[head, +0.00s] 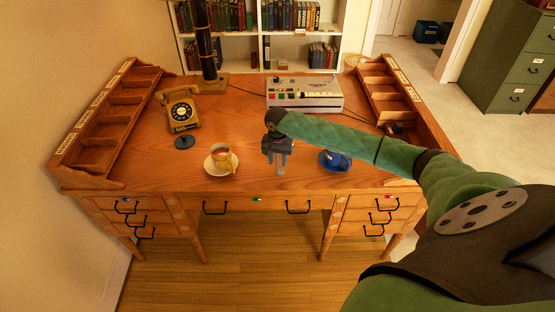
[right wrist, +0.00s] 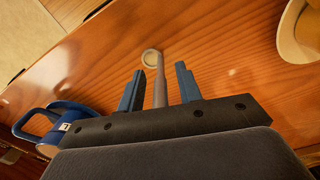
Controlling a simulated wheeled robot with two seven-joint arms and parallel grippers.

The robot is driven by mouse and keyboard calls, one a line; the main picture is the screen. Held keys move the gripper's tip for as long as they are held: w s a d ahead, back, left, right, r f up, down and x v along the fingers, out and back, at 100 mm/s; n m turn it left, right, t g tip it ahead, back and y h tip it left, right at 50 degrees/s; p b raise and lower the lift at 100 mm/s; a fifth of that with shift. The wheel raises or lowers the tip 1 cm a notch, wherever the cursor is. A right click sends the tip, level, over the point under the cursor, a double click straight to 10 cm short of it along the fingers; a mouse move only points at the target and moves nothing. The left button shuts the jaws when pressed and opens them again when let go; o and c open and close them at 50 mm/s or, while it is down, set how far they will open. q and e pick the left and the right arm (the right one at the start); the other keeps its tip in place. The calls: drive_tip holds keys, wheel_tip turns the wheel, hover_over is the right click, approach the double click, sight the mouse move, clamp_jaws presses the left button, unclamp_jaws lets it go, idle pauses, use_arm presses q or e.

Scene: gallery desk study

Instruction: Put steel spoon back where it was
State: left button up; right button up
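My right gripper (head: 278,158) is over the front middle of the wooden desk, between the two cups. In the right wrist view its blue fingers (right wrist: 159,90) stand apart. The steel spoon (right wrist: 160,85) lies between them, with a visible gap on each side. Its round end (right wrist: 151,57) points away from the gripper, and its other end is hidden behind the gripper body. In the head view the spoon (head: 281,171) shows as a pale strip below the fingers. I cannot tell whether it rests on the desk. My left gripper is not in view.
A yellow cup (head: 222,157) on a pale saucer (head: 209,168) stands to the left. A blue cup (head: 338,160) stands to the right, partly under my arm. A yellow telephone (head: 181,113) and a grey machine (head: 304,93) stand behind. The desk middle (head: 232,120) is clear.

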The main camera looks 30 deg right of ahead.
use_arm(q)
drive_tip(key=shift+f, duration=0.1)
use_arm(e)
drive_tip(key=shift+r, duration=0.1)
